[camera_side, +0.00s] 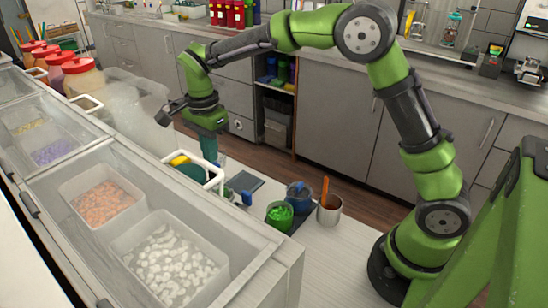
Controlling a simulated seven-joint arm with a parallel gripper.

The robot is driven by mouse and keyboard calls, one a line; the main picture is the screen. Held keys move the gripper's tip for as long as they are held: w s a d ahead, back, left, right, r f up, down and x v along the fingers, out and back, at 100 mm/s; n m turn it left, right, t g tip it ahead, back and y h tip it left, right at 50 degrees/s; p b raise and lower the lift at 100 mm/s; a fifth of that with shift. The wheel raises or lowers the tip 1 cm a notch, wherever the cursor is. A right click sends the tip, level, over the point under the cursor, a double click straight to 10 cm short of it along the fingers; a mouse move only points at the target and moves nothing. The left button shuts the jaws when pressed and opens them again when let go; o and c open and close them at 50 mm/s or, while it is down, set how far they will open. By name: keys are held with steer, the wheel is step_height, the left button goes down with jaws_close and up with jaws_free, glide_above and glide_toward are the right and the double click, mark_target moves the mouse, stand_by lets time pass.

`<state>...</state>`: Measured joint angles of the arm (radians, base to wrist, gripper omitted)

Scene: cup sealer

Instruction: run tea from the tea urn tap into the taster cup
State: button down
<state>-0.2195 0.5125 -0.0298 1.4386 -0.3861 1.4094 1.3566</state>
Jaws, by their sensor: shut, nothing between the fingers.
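My gripper (210,158) points down over the counter just behind the glass-fronted food case. Its fingers look closed and I see nothing held in them. The fingertips are close to the white handle of the case, and the case edge hides what lies directly below them. I cannot make out a tea urn or its tap in this view. I cannot tell which vessel is the taster cup. A metal cup (329,215) with an orange stick in it stands upright on the counter, to the right of my gripper and apart from it.
A green-filled container (279,216) and a dark blue jar (299,196) stand beside the metal cup. A dark flat pad (245,182) lies near my gripper. The food case (150,190) fills the left. Red-lidded jars (78,72) stand at its far end. Bare counter shows (335,262) at front right.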

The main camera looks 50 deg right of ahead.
steer(key=shift+f, duration=0.65)
steer(key=shift+f, duration=1.25)
steer(key=shift+s+d, duration=0.1)
stand_by(2.1)
steer(key=shift+r, duration=0.1)
step_height(320, 180, up, 15)
steer(key=shift+w+r, duration=0.2)
steer(key=shift+w, duration=0.15)
stand_by(0.9)
stand_by(0.3)
